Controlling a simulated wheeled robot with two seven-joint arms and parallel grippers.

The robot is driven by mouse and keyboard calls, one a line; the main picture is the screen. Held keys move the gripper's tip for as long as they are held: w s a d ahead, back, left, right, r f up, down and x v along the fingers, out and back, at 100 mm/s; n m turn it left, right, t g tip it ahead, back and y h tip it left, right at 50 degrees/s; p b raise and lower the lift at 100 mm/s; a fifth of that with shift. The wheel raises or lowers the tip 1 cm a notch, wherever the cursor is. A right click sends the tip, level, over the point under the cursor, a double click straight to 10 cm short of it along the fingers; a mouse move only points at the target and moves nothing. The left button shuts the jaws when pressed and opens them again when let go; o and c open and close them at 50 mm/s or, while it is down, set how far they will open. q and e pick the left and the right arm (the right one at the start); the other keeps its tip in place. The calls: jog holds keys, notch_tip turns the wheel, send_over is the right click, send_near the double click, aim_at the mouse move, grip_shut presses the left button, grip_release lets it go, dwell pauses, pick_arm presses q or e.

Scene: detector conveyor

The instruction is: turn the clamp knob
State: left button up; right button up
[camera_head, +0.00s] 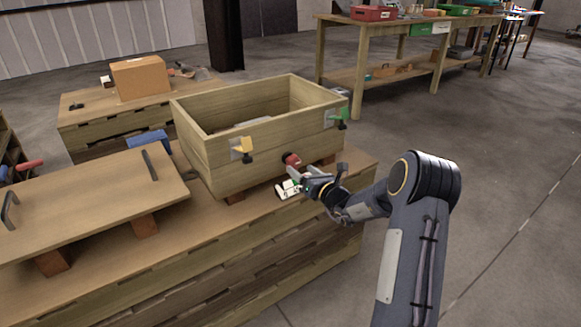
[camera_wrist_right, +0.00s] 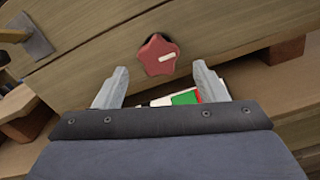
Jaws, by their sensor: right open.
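The red star-shaped clamp knob (camera_head: 291,160) sits on the front wall of a wooden crate (camera_head: 225,170). In the right wrist view the knob (camera_wrist_right: 155,50) has a pale stripe pointing to its right. My right gripper (camera_head: 300,179) is just in front of and a little below the knob in the head view. In the wrist view its two grey fingers (camera_wrist_right: 161,75) are spread, with the knob centred beyond the gap between them. The gripper does not visibly hold the knob. My left gripper is not in view.
A wooden lid panel (camera_head: 90,205) with dark handles lies left. A white, green and red item (camera_wrist_right: 184,98) shows below the knob. A cardboard box (camera_head: 140,78) stands behind. Floor at right is clear.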

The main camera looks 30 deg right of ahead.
aim_at(295, 165)
jog(key=w, duration=0.3)
jog(key=w+b, duration=0.1)
jog(key=w, duration=0.1)
jog(key=shift+w+a, duration=0.25)
jog(key=shift+a, duration=0.05)
jog(key=c, duration=1)
